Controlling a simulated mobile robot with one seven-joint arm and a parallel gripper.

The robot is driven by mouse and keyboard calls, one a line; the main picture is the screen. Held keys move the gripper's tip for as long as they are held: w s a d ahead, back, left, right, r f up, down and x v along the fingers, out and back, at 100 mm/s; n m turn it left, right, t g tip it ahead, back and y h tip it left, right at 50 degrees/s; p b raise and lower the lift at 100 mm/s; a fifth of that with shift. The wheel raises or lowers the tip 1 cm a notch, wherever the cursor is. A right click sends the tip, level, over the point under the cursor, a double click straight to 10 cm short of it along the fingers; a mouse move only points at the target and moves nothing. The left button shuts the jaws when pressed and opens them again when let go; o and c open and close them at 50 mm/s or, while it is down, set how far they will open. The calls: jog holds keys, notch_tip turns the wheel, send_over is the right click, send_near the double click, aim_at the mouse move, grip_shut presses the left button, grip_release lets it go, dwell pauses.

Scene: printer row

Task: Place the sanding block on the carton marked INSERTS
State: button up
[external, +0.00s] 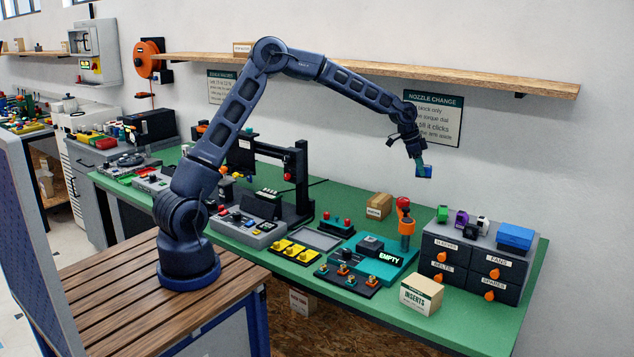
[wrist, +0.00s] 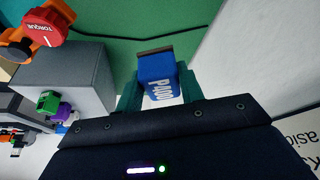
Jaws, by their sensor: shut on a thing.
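The sanding block is blue with a dark brown face and a white "P400" mark. In the wrist view the sanding block (wrist: 160,76) sits between the teal fingers of my gripper (wrist: 159,88), which is shut on it. In the external view my gripper (external: 422,164) holds the block (external: 425,172) high above the back of the green bench, against the wall. The carton marked INSERTS (external: 421,295) is a tan box with a white label at the bench's front edge. It stands well below the block. Its top looks bare.
A dark drawer unit (external: 470,262) stands right of the carton, with a blue box (external: 514,236) and small coloured items on top. A red and orange torque dial (external: 405,222) rises behind the carton. A teal EMPTY tray (external: 374,256) lies left. A wooden shelf (external: 450,78) runs above.

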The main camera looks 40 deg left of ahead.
jog(key=shift+s+d+r, duration=0.3)
jog(key=s+d+r+m, duration=0.1)
jog(key=s+d+r, duration=0.1)
jog(key=s+d, duration=0.55)
jog(key=s+d+r+m, duration=0.15)
jog(key=s+d, duration=0.35)
jog(key=s, duration=0.6)
notch_tip(320, 180, up, 3)
jog(key=m+g, duration=0.2)
send_over(424, 284)
jog(key=a, duration=0.2)
jog(key=f, duration=1.9)
jog(key=shift+d+f, duration=0.2)
jog(key=shift+f, duration=0.05)
jog(key=shift+f, duration=0.15)
jog(key=o, duration=1)
